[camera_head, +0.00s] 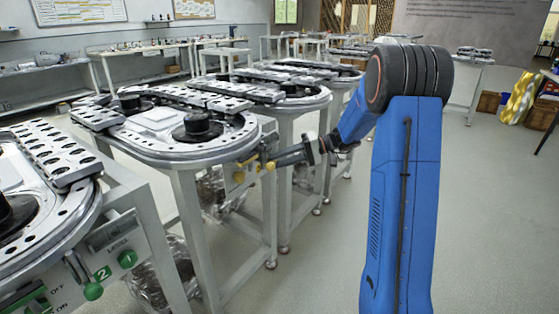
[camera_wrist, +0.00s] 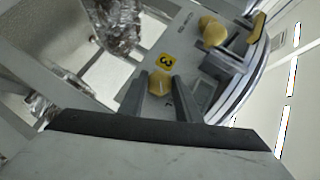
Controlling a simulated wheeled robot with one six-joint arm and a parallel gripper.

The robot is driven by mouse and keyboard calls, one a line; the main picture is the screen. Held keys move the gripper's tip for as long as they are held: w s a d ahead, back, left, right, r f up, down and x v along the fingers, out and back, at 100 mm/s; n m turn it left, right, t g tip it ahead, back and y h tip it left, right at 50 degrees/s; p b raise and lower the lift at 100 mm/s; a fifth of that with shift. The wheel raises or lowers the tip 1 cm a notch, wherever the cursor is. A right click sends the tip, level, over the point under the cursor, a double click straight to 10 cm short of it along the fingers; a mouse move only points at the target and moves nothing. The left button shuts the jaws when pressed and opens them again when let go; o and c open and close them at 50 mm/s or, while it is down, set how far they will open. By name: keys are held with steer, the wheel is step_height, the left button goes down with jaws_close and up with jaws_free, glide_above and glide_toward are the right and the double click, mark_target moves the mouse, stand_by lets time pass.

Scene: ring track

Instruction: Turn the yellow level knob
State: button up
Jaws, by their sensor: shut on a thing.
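The yellow level knob (camera_wrist: 159,83) is on the grey front panel of a ring-track table, beside a yellow label (camera_wrist: 167,60) marked 3. My gripper (camera_wrist: 158,86) has one finger on each side of the knob and is shut on it. In the head view my gripper (camera_head: 276,162) reaches left to the table's front panel, where the yellow knob (camera_head: 270,166) shows at its tip. The knob's pointer direction is too small to tell in the head view.
A yellow ball-ended lever (camera_wrist: 213,34) sits close by on the same panel. The ring track (camera_head: 180,152) overhangs above. A nearer table has a green knob (camera_head: 127,259) and a green lever (camera_head: 93,291). Open floor (camera_head: 490,210) lies to the right.

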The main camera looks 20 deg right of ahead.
steer(key=shift+f+m+y, duration=0.1)
steer(key=shift+m+y, duration=0.3)
stand_by(0.3)
steer(key=o, duration=1.1)
steer(key=shift+c, duration=0.2)
steer(key=shift+d, duration=0.15)
steer(key=v, duration=1.7)
steer(key=shift+d, duration=0.2)
steer(key=shift+w+f, duration=0.1)
steer(key=shift+a, duration=0.1)
